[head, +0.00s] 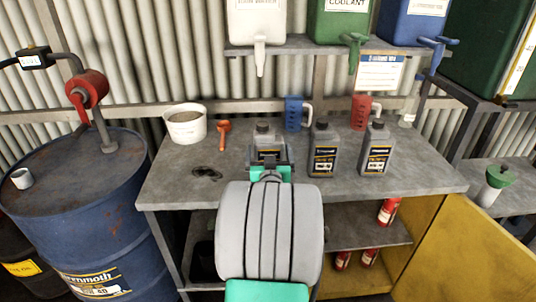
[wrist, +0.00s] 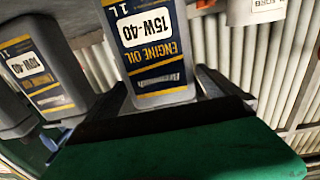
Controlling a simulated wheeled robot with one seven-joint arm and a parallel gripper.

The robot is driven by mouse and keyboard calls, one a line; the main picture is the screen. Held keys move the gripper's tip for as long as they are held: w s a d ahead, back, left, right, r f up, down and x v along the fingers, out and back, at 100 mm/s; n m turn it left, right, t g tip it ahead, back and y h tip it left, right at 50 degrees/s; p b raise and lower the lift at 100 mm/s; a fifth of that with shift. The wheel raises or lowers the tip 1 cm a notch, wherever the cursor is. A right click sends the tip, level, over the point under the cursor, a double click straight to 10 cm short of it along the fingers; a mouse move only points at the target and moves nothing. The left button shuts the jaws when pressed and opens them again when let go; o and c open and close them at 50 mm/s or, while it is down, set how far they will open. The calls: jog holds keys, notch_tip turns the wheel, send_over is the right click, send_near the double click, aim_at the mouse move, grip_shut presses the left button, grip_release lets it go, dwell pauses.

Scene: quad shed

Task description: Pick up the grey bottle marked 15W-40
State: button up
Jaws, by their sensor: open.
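The grey bottle marked 15W-40 (wrist: 150,50) fills the upper middle of the wrist view, its label upside down there. In the head view the left grey bottle (head: 264,130) stands upright on the bench, its lower part hidden behind my gripper. My gripper (head: 268,157) is open and points at this bottle. In the wrist view the bottle shows between the two dark fingers of my gripper (wrist: 163,92); I cannot tell whether they touch it. A similar grey bottle marked 10W-40 (wrist: 42,70) stands beside it in the wrist view.
Two more grey bottles, a middle one (head: 322,152) and a right one (head: 376,153), stand right of my gripper. A blue jug (head: 294,114) and red jug (head: 361,114) stand behind. A white tub (head: 185,124) is left. A shelf (head: 330,45) with containers overhangs the bench (head: 225,172).

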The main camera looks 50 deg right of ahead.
jog(key=x, duration=0.2)
jog(key=shift+w+d, duration=0.15)
jog(key=shift+d, duration=0.05)
jog(key=shift+c, duration=0.4)
jog(key=c, duration=1.8)
jog(key=shift+r, duration=0.25)
jog(key=shift+c, duration=0.2)
